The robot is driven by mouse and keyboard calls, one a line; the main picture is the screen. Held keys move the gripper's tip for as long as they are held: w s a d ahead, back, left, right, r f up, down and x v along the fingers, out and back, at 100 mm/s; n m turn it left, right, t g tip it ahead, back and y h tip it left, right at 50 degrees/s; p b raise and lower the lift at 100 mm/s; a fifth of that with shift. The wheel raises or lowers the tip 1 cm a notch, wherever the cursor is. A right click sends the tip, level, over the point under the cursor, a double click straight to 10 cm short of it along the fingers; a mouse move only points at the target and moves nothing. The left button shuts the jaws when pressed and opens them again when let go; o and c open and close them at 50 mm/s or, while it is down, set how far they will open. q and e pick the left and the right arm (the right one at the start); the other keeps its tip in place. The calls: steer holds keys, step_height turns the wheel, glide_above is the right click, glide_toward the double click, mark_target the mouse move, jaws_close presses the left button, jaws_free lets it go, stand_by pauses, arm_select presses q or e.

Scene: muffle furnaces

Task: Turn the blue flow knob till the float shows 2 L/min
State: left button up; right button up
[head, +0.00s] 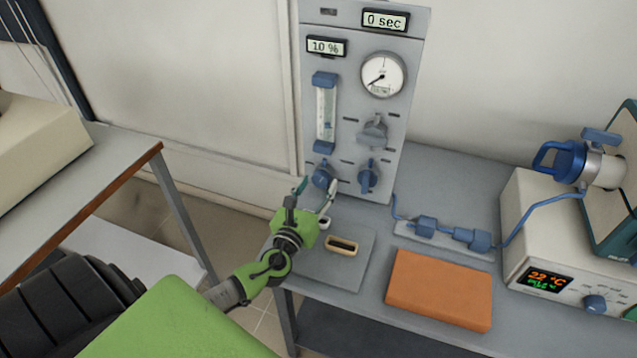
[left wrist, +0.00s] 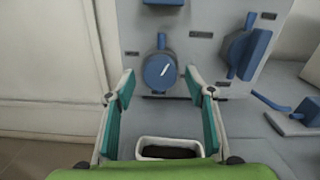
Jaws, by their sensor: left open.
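The blue flow knob (head: 322,175) sits low on the grey panel, below the flowmeter tube (head: 326,112) with blue end blocks. The float's reading is too small to tell. In the left wrist view the knob (left wrist: 160,70) is round, with a white mark tilted to the upper right. My left gripper (head: 314,189) is open in front of the knob. Its teal-padded fingers (left wrist: 160,88) stand left and right of the knob, apart from it, with nothing between them. My right gripper is not in view.
A second blue knob (head: 368,178) and a grey knob (head: 373,131) are to the right on the panel. Below my gripper is a small tan-rimmed dish (head: 343,241). An orange block (head: 440,288), blue tube fittings (head: 470,239) and a furnace (head: 560,250) stand further right.

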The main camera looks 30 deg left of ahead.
arm_select(q)
steer(key=shift+w+a, duration=0.15)
steer(key=shift+w, duration=0.4)
steer(key=c, duration=1.1)
steer(key=shift+f+n+b, duration=0.2)
steer(key=shift+n+b, duration=0.35)
steer(key=shift+n, duration=0.05)
steer(key=shift+r, duration=0.15)
steer(key=o, duration=1.1)
